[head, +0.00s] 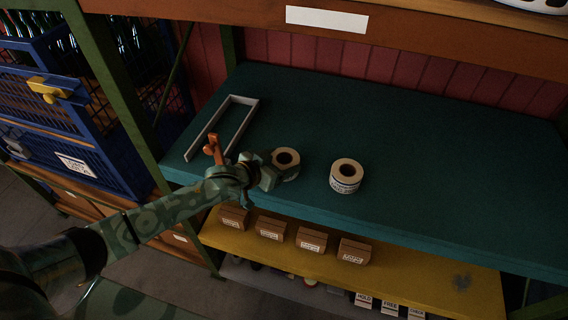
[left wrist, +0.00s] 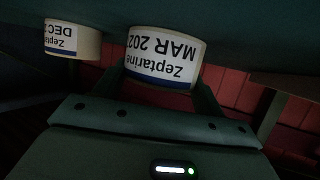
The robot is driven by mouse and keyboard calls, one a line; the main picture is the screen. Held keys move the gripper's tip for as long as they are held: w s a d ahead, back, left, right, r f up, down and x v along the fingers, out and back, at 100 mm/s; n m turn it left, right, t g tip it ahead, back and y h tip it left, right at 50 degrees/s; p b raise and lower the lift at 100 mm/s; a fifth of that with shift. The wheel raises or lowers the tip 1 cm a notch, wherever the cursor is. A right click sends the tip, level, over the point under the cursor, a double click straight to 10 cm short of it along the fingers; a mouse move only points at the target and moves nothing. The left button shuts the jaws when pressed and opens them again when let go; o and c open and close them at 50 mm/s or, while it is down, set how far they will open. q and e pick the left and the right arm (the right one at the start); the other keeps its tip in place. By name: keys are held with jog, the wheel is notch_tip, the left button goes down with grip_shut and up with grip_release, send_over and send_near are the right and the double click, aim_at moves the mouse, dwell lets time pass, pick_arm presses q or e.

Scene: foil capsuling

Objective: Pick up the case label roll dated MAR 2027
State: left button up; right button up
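The label roll reading "Zeptarine MAR 202…" (left wrist: 165,58) shows upside down in the left wrist view, its last digit hard to read. In the head view this cream roll (head: 287,160) stands on the teal shelf, partly hidden by my left gripper (head: 268,176). The left gripper's fingers (left wrist: 160,92) are spread at both sides of the roll; I cannot tell whether they touch it. A second roll (head: 346,177) stands to the right, apart from the gripper. In the left wrist view its label (left wrist: 72,38) starts "DEC". My right gripper is not in view.
A blue crate with bottles (head: 85,125) stands left behind a green post. Small brown boxes (head: 312,240) sit on the yellow shelf below. The teal shelf's right side is clear.

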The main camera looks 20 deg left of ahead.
pick_arm(q)
jog(key=shift+w, duration=0.1)
jog(key=shift+c, duration=1.2)
